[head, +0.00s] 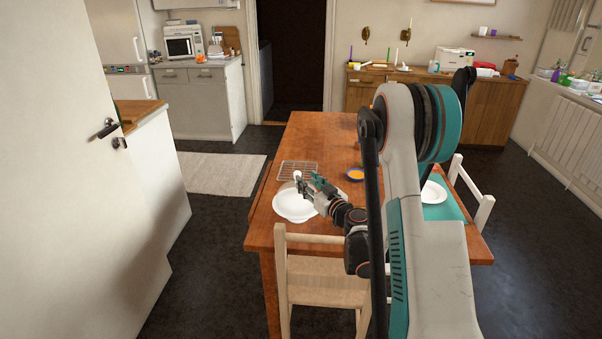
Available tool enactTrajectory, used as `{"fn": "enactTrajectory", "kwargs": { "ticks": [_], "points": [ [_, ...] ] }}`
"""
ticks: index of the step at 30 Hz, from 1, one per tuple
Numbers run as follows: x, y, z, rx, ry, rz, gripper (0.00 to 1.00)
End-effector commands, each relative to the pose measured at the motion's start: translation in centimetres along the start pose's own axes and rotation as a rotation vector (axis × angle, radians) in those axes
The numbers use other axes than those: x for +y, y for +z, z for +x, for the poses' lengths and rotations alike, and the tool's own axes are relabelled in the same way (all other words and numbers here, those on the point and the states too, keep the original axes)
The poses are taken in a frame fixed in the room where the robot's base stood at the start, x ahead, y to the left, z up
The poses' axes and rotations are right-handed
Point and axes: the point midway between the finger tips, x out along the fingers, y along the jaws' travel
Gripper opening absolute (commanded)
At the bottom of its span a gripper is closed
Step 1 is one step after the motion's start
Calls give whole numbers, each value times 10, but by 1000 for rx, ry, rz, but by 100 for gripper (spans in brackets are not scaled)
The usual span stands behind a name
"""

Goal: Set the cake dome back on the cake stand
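A white round dish on a low foot, which looks like the cake stand (293,207), is at the near left of the wooden table. My gripper (304,182) is just above its back right edge, pointing left. A small pale knob-like piece (297,175) shows right at the fingertips; it may be the cake dome's knob, but I cannot make out a dome body. I cannot tell whether the fingers are closed on this piece or only beside it.
A wire rack (298,168) lies behind the dish. An orange-yellow bowl (355,174) stands to the right. A white plate (433,192) lies on a teal mat (445,210). A pale chair (318,282) is at the table's (320,140) near side. My arm hides the table's middle right.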

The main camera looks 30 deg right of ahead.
Motion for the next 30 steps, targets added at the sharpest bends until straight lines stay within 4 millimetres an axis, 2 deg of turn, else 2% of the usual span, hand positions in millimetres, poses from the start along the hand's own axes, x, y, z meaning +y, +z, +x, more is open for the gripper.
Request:
{"fn": "enactTrajectory", "kwargs": {
  "ticks": [3,10,30],
  "points": [
    [1,0,-25,0,2,0,38],
    [0,3,-41,0,1,0,38],
    [-1,0,-44,-1,-3,0,38]
  ]
}}
